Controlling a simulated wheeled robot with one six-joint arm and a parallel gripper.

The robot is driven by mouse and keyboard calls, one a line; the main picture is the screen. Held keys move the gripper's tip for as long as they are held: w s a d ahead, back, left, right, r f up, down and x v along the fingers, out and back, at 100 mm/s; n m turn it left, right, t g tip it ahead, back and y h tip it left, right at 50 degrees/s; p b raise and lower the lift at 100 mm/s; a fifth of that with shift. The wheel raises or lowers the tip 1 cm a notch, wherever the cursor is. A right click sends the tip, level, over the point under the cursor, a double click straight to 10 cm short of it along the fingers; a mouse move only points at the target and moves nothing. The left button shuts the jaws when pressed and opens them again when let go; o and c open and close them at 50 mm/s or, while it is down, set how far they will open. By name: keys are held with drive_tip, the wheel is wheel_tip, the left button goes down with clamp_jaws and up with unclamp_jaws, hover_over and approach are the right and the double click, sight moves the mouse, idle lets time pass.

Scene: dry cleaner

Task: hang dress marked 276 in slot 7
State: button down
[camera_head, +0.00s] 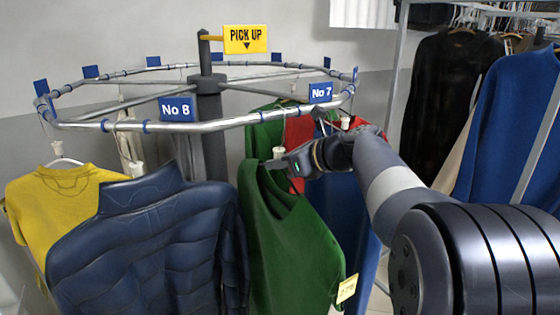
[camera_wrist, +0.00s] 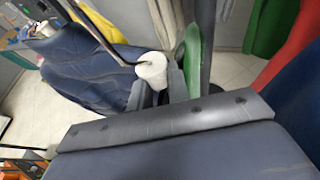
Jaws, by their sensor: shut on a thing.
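A green dress (camera_head: 285,235) hangs in front of the rail in the head view, with a yellow tag (camera_head: 347,289) at its lower right; the small number looks like 276. My gripper (camera_head: 276,164) is shut on its hanger at the neck, just below a white collar (camera_head: 279,152). The wrist view shows a white collar (camera_wrist: 152,72) on a thin stem. The blue No 7 sign (camera_head: 321,93) stands on the round rail (camera_head: 230,123), above and right of my gripper. The dress hangs below the rail; whether its hook touches the rail is unclear.
The No 8 sign (camera_head: 177,108) is to the left. A dark blue padded jacket (camera_head: 150,245) and a yellow shirt (camera_head: 65,200) hang left of the dress. Red, green and blue garments hang close behind my gripper. A rack with a blue garment (camera_head: 510,120) stands right.

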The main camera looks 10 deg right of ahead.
drive_tip(key=shift+f, duration=0.1)
idle(0.3)
drive_tip(key=c, duration=1.3)
unclamp_jaws()
drive_tip(key=shift+o, duration=0.2)
drive_tip(key=b+v, duration=0.1)
drive_tip(key=v, duration=0.9)
drive_tip(key=shift+s+d, duration=0.25)
drive_tip(key=shift+s, duration=0.05)
drive_tip(key=s+d+p, duration=0.1)
drive_tip(key=s+d, duration=0.1)
drive_tip(key=s, duration=0.5)
drive_tip(key=s+d+p, duration=0.1)
drive_tip(key=s+d, duration=0.2)
drive_tip(key=s, duration=0.5)
drive_tip(key=shift+a, duration=0.1)
